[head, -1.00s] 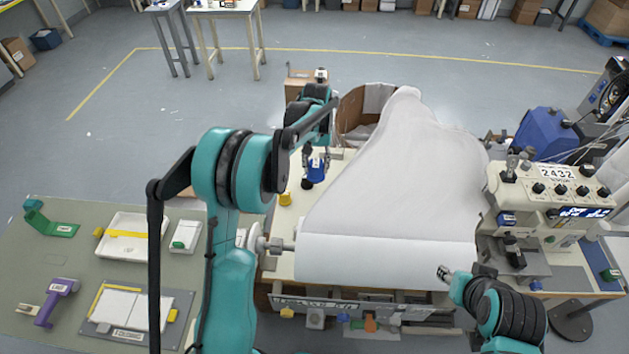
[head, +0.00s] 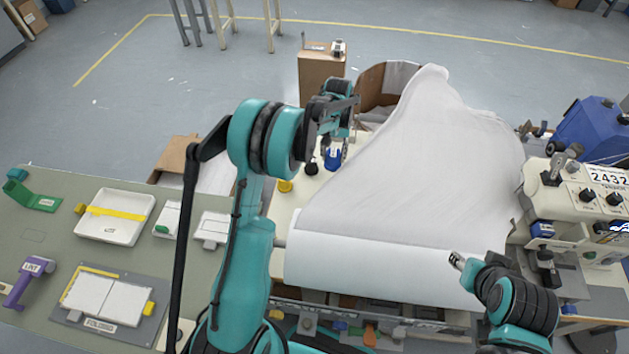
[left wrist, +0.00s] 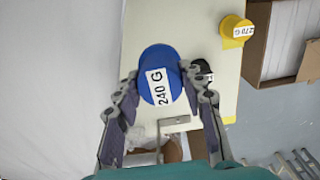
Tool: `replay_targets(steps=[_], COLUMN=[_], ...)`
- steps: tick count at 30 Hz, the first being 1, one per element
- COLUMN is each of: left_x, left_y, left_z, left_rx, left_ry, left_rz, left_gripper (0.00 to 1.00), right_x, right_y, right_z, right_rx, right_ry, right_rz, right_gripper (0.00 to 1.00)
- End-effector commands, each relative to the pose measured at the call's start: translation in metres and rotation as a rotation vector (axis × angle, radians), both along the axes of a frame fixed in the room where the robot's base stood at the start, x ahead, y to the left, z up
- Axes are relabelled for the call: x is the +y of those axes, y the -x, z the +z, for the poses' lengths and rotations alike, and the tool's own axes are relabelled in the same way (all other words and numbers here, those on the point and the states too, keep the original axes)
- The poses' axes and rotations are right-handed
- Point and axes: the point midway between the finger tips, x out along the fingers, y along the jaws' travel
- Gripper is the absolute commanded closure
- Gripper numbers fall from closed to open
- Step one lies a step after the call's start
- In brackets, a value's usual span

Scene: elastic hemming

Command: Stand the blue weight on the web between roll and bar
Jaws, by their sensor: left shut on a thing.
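The blue weight (head: 332,160), labelled 240 G in the left wrist view (left wrist: 157,72), is between the fingers of my left gripper (head: 331,150). The gripper is shut on it, its fingers on either side in the left wrist view (left wrist: 160,98). The weight is by the left edge of the white web (head: 420,150); I cannot tell whether it touches the tabletop. The web runs back from the white roll (head: 380,268) at the table's front. I cannot clearly make out the bar. My right gripper (head: 457,260) is over the roll's right part, its fingers too small to read.
A yellow weight (head: 285,186) and a black weight (head: 311,168) stand on the cream tabletop left of the web. A sewing machine (head: 565,205) stands at the right. A cardboard box (head: 322,75) is behind. A green-grey table (head: 50,235) with trays is at the left.

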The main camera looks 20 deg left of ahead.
Motion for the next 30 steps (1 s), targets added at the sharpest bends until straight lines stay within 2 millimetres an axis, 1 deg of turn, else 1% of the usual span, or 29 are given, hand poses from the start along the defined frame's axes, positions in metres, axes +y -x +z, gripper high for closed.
replay_targets(steps=[1, 4, 6, 11, 14, 21, 24, 27, 30], left_x=[0.0, 0.0, 0.0, 0.004, 0.019, 0.076, 0.096, 0.109, 0.116], left_y=[0.0, 0.001, 0.001, 0.002, 0.001, 0.0, -0.001, -0.002, -0.002], left_z=[-0.021, -0.045, -0.058, -0.071, -0.081, -0.115, -0.127, -0.135, -0.138], left_rx=[0.0, 0.0, 0.0, 0.0, 0.0, 0.0, 0.0, 0.0, 0.0], left_ry=[0.0, 0.0, 0.0, 0.0, 0.0, 0.0, 0.0, 0.0, 0.0], left_rz=[0.0, 0.0, 0.0, 0.001, 0.004, 0.005, 0.003, 0.002, 0.0], left_gripper=[0.98, 0.98, 0.98, 0.98, 0.98, 0.98, 0.98, 0.98, 0.98], right_x=[0.0, 0.0, 0.0, 0.0, 0.0, 0.0, 0.0, 0.0, 0.0], right_y=[0.0, 0.0, 0.0, 0.0, 0.0, 0.0, 0.0, 0.0, 0.0], right_z=[-0.015, -0.03, -0.037, -0.042, -0.044, -0.053, -0.055, -0.057, -0.058], right_rx=[0.0, 0.0, 0.0, 0.0, 0.0, 0.0, 0.0, 0.0, 0.0], right_ry=[0.0, 0.0, 0.0, 0.0, 0.0, 0.0, 0.0, 0.0, 0.0], right_rz=[0.0, 0.0, 0.0, 0.0, 0.0, 0.0, 0.0, 0.0, 0.0], right_gripper=[0.6, 0.6, 0.6, 0.6, 0.6, 0.6, 0.6, 0.6, 0.6])
